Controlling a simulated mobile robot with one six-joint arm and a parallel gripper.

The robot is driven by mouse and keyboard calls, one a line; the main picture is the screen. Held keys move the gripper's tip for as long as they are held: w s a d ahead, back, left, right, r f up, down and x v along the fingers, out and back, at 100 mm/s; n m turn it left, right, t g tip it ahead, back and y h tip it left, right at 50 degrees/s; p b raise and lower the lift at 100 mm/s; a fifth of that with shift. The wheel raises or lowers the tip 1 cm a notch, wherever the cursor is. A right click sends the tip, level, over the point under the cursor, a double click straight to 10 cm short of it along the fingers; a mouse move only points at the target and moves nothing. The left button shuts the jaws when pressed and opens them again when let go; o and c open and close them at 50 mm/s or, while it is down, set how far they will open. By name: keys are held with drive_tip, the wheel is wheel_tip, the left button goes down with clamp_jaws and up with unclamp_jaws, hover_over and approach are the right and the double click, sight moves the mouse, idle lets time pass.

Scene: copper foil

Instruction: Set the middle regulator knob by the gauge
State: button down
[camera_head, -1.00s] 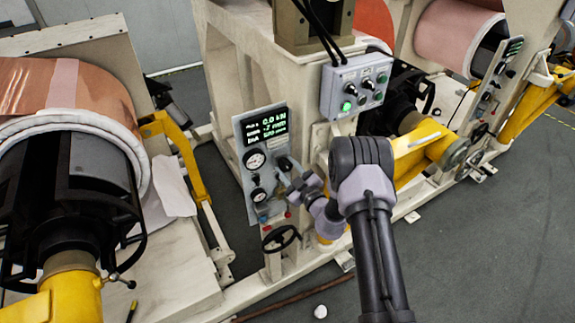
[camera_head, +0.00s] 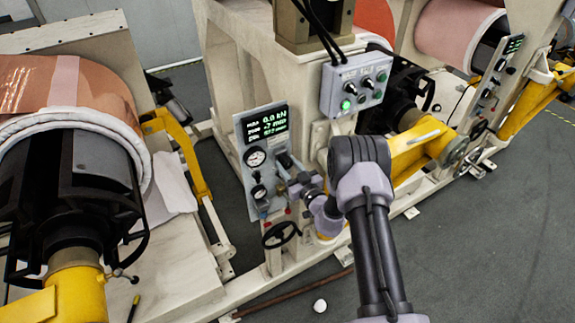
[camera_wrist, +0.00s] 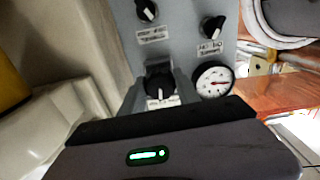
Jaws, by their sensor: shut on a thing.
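In the wrist view the grey panel carries a black knob (camera_wrist: 159,86) with a white pointer line, and the fingers of my gripper (camera_wrist: 160,97) are shut on its two sides. A white round gauge (camera_wrist: 213,80) with a dark needle sits just right of this knob; its exact reading is too small to tell. Two other black knobs, one at the upper left (camera_wrist: 147,10) and one at the upper right (camera_wrist: 213,28), are untouched. In the head view my gripper (camera_head: 286,187) reaches the panel (camera_head: 248,135) from the right and hides part of it.
The panel also has a lit display (camera_head: 267,123), an upper gauge (camera_head: 256,157) and a lower gauge (camera_head: 259,191). A black handwheel (camera_head: 281,235) is below. A grey switch box (camera_head: 356,84) hangs above my arm. A copper roll (camera_head: 65,85) stands at left.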

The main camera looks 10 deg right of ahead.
idle(0.3)
drive_tip(key=c, duration=0.9)
unclamp_jaws()
drive_tip(key=v, duration=1.7)
drive_tip(key=shift+s, duration=0.2)
